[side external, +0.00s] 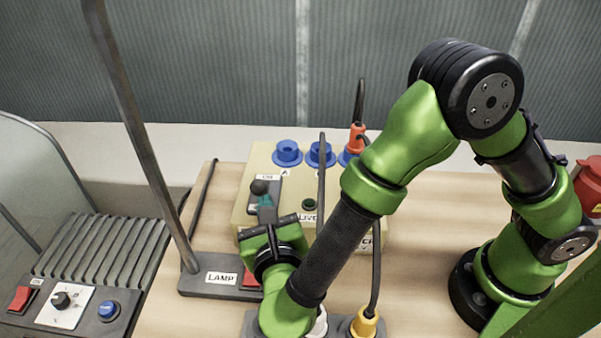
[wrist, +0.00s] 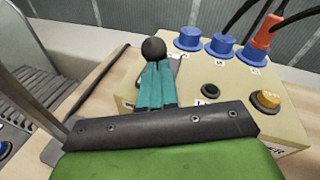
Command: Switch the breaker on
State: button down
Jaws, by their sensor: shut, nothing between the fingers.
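The cream breaker box (side external: 262,157) stands on the wooden bench, with a lever on its top face at the left. The lever's black ball knob (side external: 259,187) shows just below and left of an ON label (side external: 268,177); the knob is also in the wrist view (wrist: 153,49). My gripper (side external: 266,202) has its teal fingers shut and empty, right beside the knob on its near side. In the wrist view the fingers (wrist: 155,80) lie together just below the knob and hide the lever's shaft. I cannot tell whether they touch it.
Blue sockets (side external: 287,152) line the box's back edge, one with an orange plug (side external: 356,138). A yellow button (wrist: 266,100) and a dark green indicator (wrist: 210,91) are on the box. Cables hang at right.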

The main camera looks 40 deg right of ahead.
jog(key=shift+r, duration=0.15)
jog(key=shift+w+d+r+m+g+y, duration=0.2)
jog(key=shift+w+d+r+g+y, duration=0.2)
jog(key=shift+r+g, duration=0.2)
jog(key=shift+w+d+r+m+g+y, duration=0.2)
jog(key=shift+w+d+r+g+y, duration=0.1)
jog(key=shift+r+g+y, duration=0.25)
jog(key=shift+w+d+r+m+g+y, duration=0.2)
jog(key=shift+w+d+r+g+y, duration=0.15)
jog(key=shift+w+d+g+y, duration=0.65)
jog(key=shift+w+d+r+m+g+y, duration=0.25)
jog(key=shift+w+d+g+y, duration=0.45)
jog(key=shift+w+d+g, duration=0.55)
jog(key=shift+w+d+r+m+g+y, duration=0.15)
jog(key=shift+w+d+r+g+y, duration=0.25)
jog(key=shift+w+d+g+y, duration=0.75)
jog(key=shift+w+d+h, duration=0.15)
jog(key=shift+h, duration=0.15)
jog(key=w+v, duration=0.1)
jog(key=v, duration=0.8)
jog(key=shift+d+r, duration=0.65)
jog(key=shift+r, duration=0.05)
